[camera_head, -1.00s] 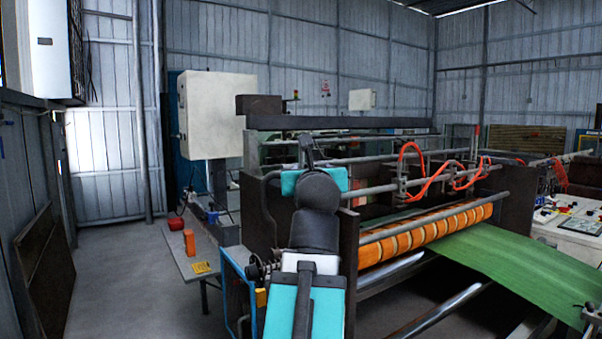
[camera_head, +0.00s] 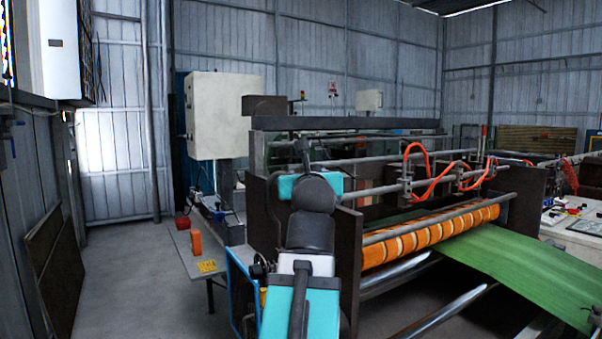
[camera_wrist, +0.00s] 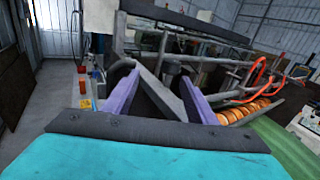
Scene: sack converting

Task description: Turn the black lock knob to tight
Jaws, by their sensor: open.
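My gripper (camera_wrist: 156,80) shows in the wrist view as two purple-sided fingers, spread apart with nothing clearly held between them. In the head view my arm hides it. A small dark knob-like part (camera_head: 259,270) sits at the near left side of the machine, just left of my arm in the head view. I cannot tell whether it is the black lock knob or how it is turned. I cannot make out a lock knob in the wrist view, where dark machine parts stand beyond the fingers.
The machine's orange-banded roller (camera_head: 430,236) and green sheet (camera_head: 515,262) lie to the right. A dark side plate (camera_head: 348,265) stands close to my arm. A low table (camera_head: 190,262) with an orange block (camera_head: 195,243) stands left. Open floor (camera_head: 125,290) lies further left.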

